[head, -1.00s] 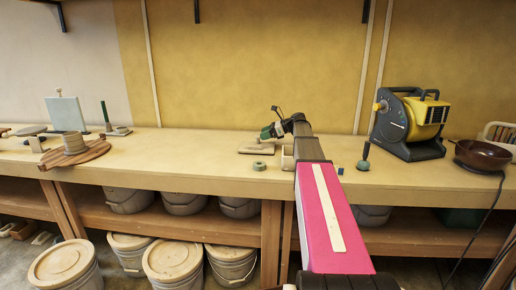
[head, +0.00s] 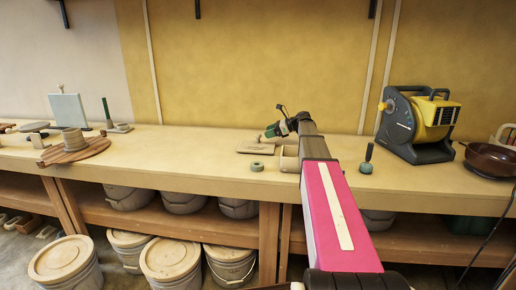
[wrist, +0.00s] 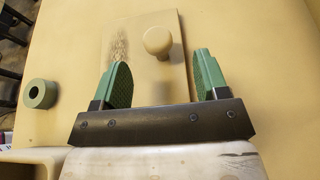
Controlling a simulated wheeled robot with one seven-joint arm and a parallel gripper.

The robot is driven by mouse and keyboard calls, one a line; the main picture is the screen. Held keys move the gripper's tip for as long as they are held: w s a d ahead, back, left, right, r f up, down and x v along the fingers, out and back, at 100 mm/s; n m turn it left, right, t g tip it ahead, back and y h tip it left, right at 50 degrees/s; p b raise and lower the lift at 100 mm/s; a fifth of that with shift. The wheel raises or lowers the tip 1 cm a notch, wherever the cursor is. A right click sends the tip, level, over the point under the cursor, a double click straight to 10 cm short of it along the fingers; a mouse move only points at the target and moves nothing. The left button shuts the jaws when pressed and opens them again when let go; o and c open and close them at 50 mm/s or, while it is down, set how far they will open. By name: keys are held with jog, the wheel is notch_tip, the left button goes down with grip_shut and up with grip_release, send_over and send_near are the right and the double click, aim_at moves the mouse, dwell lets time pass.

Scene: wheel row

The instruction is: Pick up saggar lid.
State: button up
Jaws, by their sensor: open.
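The saggar lid (wrist: 145,60) is a flat tan slab with a round knob (wrist: 157,41) and a dark scorch mark on its left part. It lies on the bench in the wrist view, and in the head view the lid (head: 258,149) shows as a small pale plate near the bench's middle. My gripper (wrist: 161,75) has green pads, is open and is empty. Its fingers point at the lid, with the knob ahead of and between them. In the head view my gripper (head: 271,135) hangs above the lid's right part. The gap between pads and lid is hard to judge.
A green-grey ring (head: 257,166) lies in front of the lid. A pale box-like piece (head: 289,158) stands close to the arm, right of the lid. A dark-knobbed tool (head: 367,160) and a yellow blower (head: 420,124) stand further right.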

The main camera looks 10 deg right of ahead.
aim_at(257, 143)
jog(key=x, duration=0.8)
jog(key=shift+s+a, duration=0.1)
jog(key=shift+a, duration=0.05)
grip_shut()
